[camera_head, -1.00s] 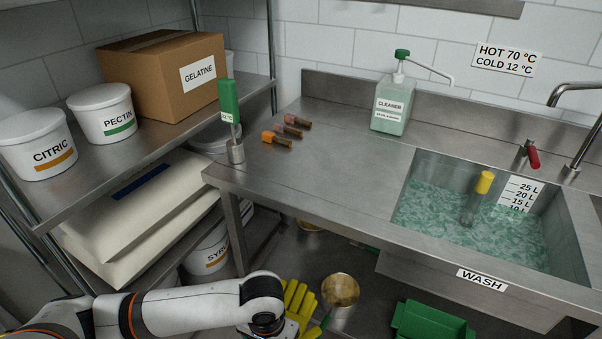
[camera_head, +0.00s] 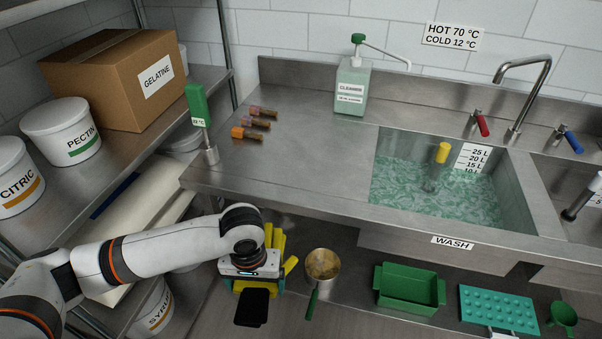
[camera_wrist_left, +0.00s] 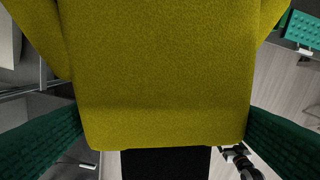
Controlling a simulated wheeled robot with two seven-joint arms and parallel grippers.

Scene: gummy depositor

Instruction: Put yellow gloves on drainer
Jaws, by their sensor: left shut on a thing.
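The yellow gloves (camera_head: 278,243) hang in my left gripper (camera_head: 256,286), below the left front edge of the steel counter. Their yellow fingers show behind and beside the gripper; the rest is hidden by it. In the left wrist view the gloves (camera_wrist_left: 165,75) fill the middle, between the two green fingers of the left gripper (camera_wrist_left: 165,130), which is shut on them. My right gripper is in neither view. I cannot pick out a drainer for certain in these views.
The wash sink (camera_head: 520,190) holds greenish water and a yellow-topped tool. A low shelf under the counter bears a metal pot (camera_head: 322,264), a green bin (camera_head: 408,288) and a teal studded tray (camera_head: 498,308). A rack with tubs (camera_head: 62,133) stands left.

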